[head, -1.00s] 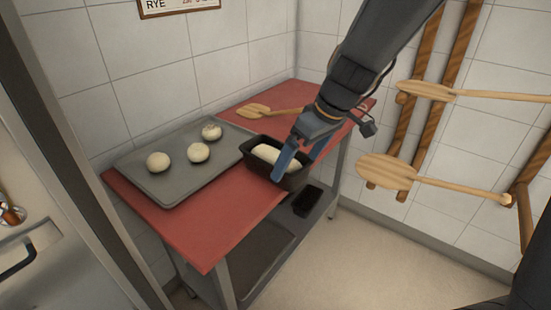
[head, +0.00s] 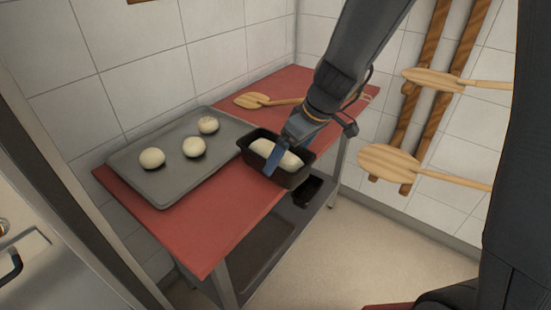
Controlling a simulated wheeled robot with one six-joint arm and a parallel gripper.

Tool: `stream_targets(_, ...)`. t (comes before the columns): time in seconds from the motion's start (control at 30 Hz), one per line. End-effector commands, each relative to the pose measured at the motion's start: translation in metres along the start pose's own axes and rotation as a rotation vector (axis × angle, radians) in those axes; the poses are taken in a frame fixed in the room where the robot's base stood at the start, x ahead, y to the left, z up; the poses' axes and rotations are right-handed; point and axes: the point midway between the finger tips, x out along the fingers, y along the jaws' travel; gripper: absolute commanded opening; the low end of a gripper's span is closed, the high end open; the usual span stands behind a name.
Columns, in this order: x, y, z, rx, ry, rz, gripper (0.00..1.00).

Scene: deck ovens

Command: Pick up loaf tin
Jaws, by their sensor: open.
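The loaf tin (head: 298,177) is dark and rectangular, with pale dough (head: 288,157) in it. It stands upright at the front edge of the red-topped table (head: 215,235), right of the baking tray. My gripper (head: 279,160) is open and points down at the tin from above. One blue finger shows in front of the dough, its tip low near the tin's front wall. The other finger is mostly hidden by the gripper and arm. I cannot tell whether the fingers touch the tin.
A grey baking tray (head: 165,189) with three dough balls lies left of the tin. A wooden peel (head: 253,101) lies behind it. More wooden peels (head: 390,163) hang on the right wall rack. A dark tin (head: 308,190) sits on the shelf below. The table's front left is clear.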

Motion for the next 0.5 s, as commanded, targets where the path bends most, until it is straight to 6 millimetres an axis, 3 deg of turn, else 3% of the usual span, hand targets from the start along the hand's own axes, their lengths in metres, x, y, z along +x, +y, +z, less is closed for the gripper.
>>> stream_targets(0.17,0.018,0.000,0.000,0.002,-0.001,-0.001,1.00)
stream_targets(0.43,0.021,0.001,0.000,0.003,0.001,0.001,1.00)
stream_targets(0.5,0.021,0.001,0.000,0.004,0.001,0.001,0.92)
